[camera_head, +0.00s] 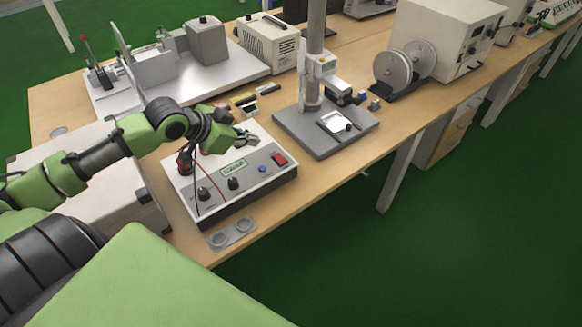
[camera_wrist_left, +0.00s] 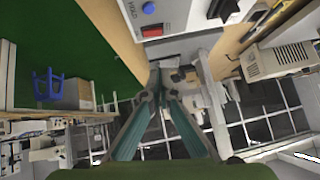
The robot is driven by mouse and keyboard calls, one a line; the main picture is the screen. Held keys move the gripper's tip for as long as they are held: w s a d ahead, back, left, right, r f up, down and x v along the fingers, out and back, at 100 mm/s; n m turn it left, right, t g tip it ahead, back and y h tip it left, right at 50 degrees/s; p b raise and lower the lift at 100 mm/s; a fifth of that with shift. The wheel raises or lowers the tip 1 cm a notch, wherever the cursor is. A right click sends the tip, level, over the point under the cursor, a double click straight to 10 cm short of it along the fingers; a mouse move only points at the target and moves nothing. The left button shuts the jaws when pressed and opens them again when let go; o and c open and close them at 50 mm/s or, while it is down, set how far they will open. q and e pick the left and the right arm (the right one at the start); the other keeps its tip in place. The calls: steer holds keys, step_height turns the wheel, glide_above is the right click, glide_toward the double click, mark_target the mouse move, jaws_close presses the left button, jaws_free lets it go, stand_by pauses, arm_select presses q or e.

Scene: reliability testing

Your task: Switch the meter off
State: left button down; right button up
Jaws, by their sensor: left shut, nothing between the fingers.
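The meter (camera_head: 213,189) is a white box with a dark base near the front edge of the wooden table. Its sloped panel has a small greenish display (camera_head: 234,168), black knobs, a blue button (camera_head: 262,169) and a red switch (camera_head: 279,158) at the right. In the left wrist view, the red switch (camera_wrist_left: 222,10) and blue button (camera_wrist_left: 149,8) show at the top edge. My left gripper (camera_head: 246,137) is above the back part of the meter, behind the red switch and apart from it. Its fingers (camera_wrist_left: 158,82) are shut and empty. My right gripper is not in view.
Red and black leads run to the meter's left side. A microscope-like stand (camera_head: 322,140) is to the right, and a grey fixture (camera_head: 190,70) is behind. A round-socketed plate (camera_head: 231,233) lies in front. Green floor is open beyond the table.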

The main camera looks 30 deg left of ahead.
arm_select(q)
glide_above(280, 155)
steer(key=s, duration=0.3)
steer(key=f, duration=0.7)
steer(key=shift+w+p, duration=0.2)
steer(key=shift+p, duration=0.2)
steer(key=f, duration=0.2)
steer(key=shift+a+f, duration=0.2)
steer(key=shift+f, duration=0.1)
steer(key=shift+s+a+f, duration=0.1)
steer(key=shift+a+f, duration=0.05)
steer(key=shift+f, duration=0.45)
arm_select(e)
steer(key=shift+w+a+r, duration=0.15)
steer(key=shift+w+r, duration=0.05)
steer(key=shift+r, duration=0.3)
arm_select(q)
steer(key=shift+f, duration=0.1)
